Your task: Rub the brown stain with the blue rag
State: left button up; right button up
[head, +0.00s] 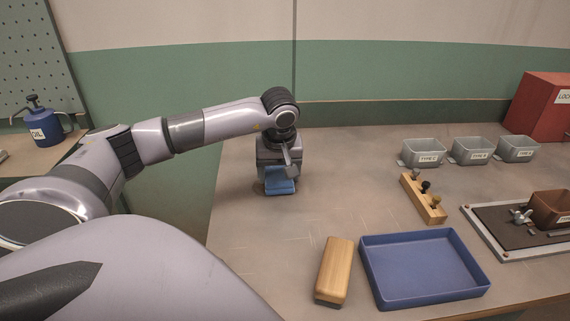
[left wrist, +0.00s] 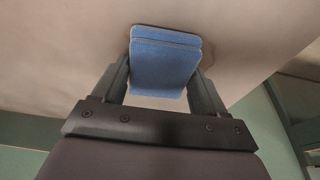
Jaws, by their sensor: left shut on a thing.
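My left gripper (head: 280,178) points down over the far left part of the bench and is shut on the blue rag (head: 281,186). The rag is folded and sits at or very near the bench top; I cannot tell for sure that it touches. In the left wrist view the blue rag (left wrist: 165,60) lies between the two dark fingers of the left gripper (left wrist: 165,85). My right gripper is not in view.
A wooden block (head: 333,270) and an empty blue tray (head: 422,233) are at the front. A wooden peg holder (head: 422,200), several grey bins (head: 423,158), a framed dark mat (head: 490,222) with a brown bin (head: 550,208), and a red box (head: 540,107) stand right. Bench between rag and block is clear.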

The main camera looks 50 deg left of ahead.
aim_at(298, 185)
pick_arm(q)
jog(key=shift+s+a+f+b, duration=0.1)
jog(key=shift+s+a+b, duration=0.15)
jog(key=shift+s+a, duration=0.55)
jog(key=shift+s+a+b, duration=0.25)
jog(key=shift+s+a, duration=0.35)
jog(key=shift+s, duration=0.4)
jog(key=shift+s+a+f+b, duration=0.1)
jog(key=shift+s+a+b, duration=0.15)
jog(key=shift+s+a, duration=0.55)
jog(key=shift+d+r, duration=0.1)
jog(key=shift+r, duration=0.05)
jog(key=shift+w+d+p, duration=0.6)
jog(key=shift+w+d, duration=0.05)
jog(key=shift+w, duration=0.1)
jog(key=shift+w+d+p, duration=0.35)
jog(key=shift+w+d, duration=0.5)
jog(key=shift+w, duration=0.25)
jog(key=shift+w+d+f, duration=0.2)
jog(key=shift+w+d, duration=0.7)
jog(key=shift+w, duration=0.1)
jog(key=shift+w+d+p, duration=0.45)
jog(key=shift+w+d, duration=0.8)
jog(key=shift+w, duration=0.25)
jog(key=shift+r, duration=0.2)
notch_tip(298, 185, up, 6)
jog(key=p, duration=0.5)
jog(key=shift+a, duration=0.1)
jog(key=shift+f, duration=0.1)
